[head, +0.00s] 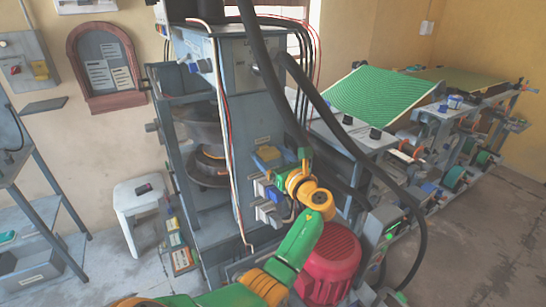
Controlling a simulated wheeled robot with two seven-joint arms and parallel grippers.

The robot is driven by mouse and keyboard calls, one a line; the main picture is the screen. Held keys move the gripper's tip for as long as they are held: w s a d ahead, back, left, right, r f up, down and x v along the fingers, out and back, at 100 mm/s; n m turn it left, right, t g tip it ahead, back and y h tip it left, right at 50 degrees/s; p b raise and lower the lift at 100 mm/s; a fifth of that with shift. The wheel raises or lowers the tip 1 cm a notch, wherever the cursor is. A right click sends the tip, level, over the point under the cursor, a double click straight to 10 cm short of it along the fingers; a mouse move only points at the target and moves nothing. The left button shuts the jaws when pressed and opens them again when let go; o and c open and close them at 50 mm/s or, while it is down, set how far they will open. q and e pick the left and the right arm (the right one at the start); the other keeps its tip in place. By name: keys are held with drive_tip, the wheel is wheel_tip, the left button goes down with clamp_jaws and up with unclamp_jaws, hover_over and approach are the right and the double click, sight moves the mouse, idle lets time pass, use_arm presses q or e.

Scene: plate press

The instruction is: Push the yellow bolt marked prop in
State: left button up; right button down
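A grey press cabinet (235,130) stands in the middle of the head view. A small yellow part with blue beside it (267,154) sits on its front right side and may be the yellow bolt; its marking is too small to read. My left gripper (292,168), at the end of my green and yellow arm, is just right of this part and slightly below it. The arm's wrist hides much of the gripper, so I cannot tell whether its fingers are open or touch anything. My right gripper is out of view.
A red ribbed motor (330,264) stands low beside my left arm. Thick black hoses (335,132) hang down close to the right of my gripper. A white stool (139,197) stands left of the press. Free floor (475,245) lies at the right.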

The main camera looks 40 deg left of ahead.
use_arm(q)
drive_tip(key=shift+o, duration=0.3)
drive_tip(key=shift+a+f, duration=0.2)
drive_tip(key=b+v, duration=0.1)
drive_tip(key=v, duration=0.5)
drive_tip(key=shift+d+b, duration=0.2)
drive_tip(key=shift+b, duration=0.2)
drive_tip(key=shift+s+d, duration=0.1)
drive_tip(key=shift+d, duration=0.2)
